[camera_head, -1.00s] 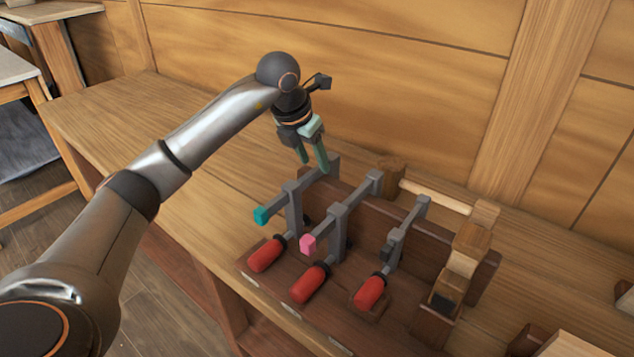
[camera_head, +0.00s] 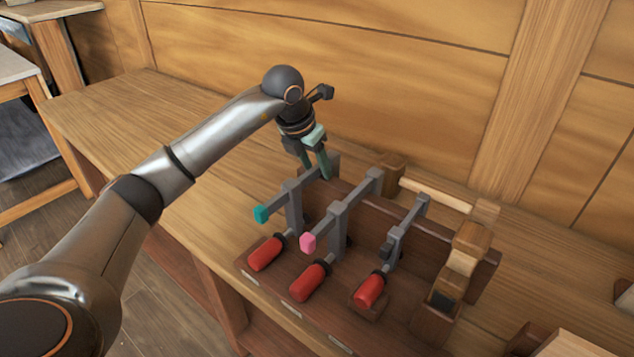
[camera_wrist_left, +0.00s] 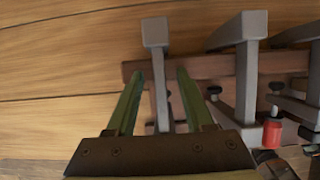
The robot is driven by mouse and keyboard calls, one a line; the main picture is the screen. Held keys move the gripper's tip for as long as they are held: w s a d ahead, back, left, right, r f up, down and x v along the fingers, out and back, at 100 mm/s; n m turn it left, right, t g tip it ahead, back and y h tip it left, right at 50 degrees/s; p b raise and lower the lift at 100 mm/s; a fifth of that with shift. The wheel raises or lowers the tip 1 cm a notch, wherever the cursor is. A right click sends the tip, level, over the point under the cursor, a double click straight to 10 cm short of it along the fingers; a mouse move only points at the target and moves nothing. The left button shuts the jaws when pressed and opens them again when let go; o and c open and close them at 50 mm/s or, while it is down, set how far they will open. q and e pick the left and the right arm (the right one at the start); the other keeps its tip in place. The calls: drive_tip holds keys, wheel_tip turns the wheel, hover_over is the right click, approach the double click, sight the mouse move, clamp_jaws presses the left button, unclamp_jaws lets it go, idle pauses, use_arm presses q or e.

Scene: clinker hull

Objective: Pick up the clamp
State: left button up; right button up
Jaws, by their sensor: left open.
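Three grey bar clamps with red handles stand in a dark wooden rack in the head view. The leftmost clamp (camera_head: 293,207) has a teal pad, the middle clamp (camera_head: 338,228) a pink pad, and the right clamp (camera_head: 396,243) a dark pad. My left gripper (camera_head: 317,174) is open and points down at the far end of the teal-padded clamp. In the left wrist view, the bar of one clamp (camera_wrist_left: 158,95) shows between its two green fingers, with gaps on both sides. I cannot tell how deep the fingers reach. My right gripper is out of view.
The rack (camera_head: 285,288) stands on a long wooden bench (camera_head: 130,110) against a planked wall (camera_head: 390,70). A wooden plane (camera_head: 462,262) and a mallet (camera_head: 430,195) are at the rack's right and back. The bench left of the rack is clear.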

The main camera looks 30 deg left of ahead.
use_arm(q)
clamp_jaws()
idle(0.4)
idle(0.9)
drive_tip(key=shift+r, duration=0.1)
